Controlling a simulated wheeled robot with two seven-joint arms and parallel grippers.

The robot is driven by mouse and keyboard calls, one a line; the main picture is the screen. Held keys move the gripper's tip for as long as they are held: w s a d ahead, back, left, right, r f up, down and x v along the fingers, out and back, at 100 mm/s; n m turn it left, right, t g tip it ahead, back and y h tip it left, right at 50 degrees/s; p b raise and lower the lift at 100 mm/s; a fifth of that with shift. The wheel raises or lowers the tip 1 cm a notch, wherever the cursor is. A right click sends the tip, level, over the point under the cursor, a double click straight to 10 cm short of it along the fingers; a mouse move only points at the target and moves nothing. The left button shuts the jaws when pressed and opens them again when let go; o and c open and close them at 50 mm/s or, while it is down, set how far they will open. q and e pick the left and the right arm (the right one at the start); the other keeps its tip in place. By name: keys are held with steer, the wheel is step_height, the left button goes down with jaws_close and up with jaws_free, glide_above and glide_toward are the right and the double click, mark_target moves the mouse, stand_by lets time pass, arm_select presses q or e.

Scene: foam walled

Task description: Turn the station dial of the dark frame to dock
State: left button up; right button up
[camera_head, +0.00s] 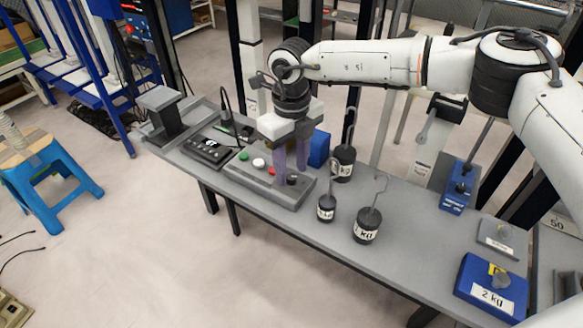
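A long grey control box (262,186) lies on the bench with a green, a white and a red button in a row. A small black knob (292,180), which looks like the dial, stands at its right end. Its pointer and markings are too small to read. My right gripper (291,172) points down over that end of the box. Its two purplish fingers are apart, with a visible gap, and the knob shows at their tips. I cannot tell whether they touch it. My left gripper is not in view.
A black switch panel (208,150) lies to the left of the box. Black hooked weights (367,226) stand close to the right, with a blue block (319,148) behind the gripper. A blue 2 kg block (491,289) sits at the bench's right end. The bench front middle is clear.

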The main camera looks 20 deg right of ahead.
steer(key=shift+f, duration=0.6)
jaws_close()
steer(key=shift+m, duration=0.3)
steer(key=m, duration=1.1)
steer(key=shift+m, duration=0.3)
